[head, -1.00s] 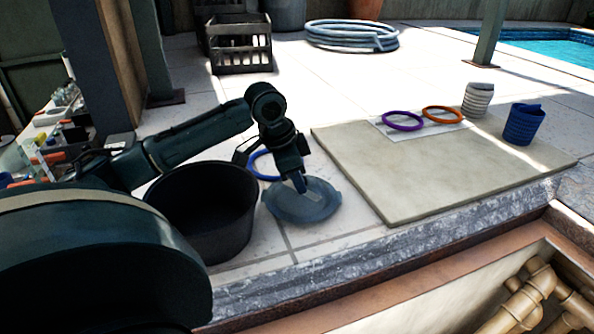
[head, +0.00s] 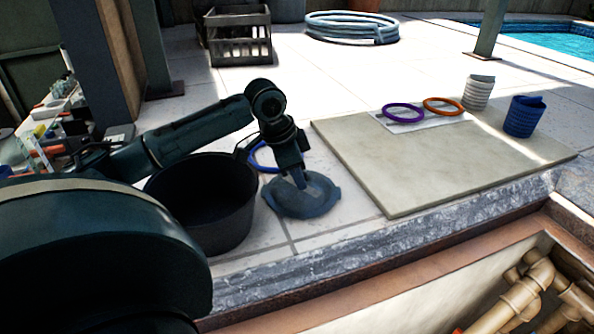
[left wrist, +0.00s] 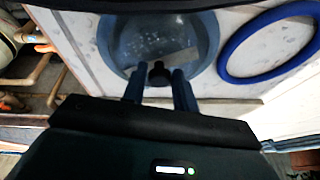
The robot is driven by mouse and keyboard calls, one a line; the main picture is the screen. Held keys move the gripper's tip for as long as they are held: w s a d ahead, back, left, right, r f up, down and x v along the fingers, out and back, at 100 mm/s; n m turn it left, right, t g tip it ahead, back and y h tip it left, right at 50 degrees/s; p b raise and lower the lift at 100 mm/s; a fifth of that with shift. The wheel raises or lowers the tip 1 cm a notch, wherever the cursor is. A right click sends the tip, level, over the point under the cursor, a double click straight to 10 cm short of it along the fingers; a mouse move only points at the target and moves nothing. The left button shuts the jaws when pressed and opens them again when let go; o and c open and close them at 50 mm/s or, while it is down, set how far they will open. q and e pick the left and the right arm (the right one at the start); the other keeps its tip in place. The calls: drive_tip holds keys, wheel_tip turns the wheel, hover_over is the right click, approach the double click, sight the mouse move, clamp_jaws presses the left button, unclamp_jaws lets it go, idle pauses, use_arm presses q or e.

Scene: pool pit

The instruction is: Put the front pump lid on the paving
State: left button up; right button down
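The front pump lid (head: 318,203) is a translucent blue-grey disc that appears to lie flat on the pale paving (head: 335,232), between the black bucket and the beige slab. My left gripper (head: 301,180) points down over its middle. In the left wrist view the round lid (left wrist: 120,45) lies beyond the fingers. My left gripper's two fingers (left wrist: 159,85) stand apart, one on either side of a dark knob (left wrist: 158,72). Narrow gaps seem to show beside the knob. My right gripper is not in view.
A black bucket (head: 205,215) stands close left of the lid. A blue ring (left wrist: 268,42) lies behind it. The beige slab (head: 430,175) holds purple and orange rings (head: 403,112). The open pit with pipes (head: 520,300) is in front, beyond the stone edge (head: 400,245).

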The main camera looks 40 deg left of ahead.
use_arm(q)
drive_tip(key=o, duration=0.4)
drive_tip(key=v, duration=1.3)
drive_tip(key=shift+r, duration=0.1)
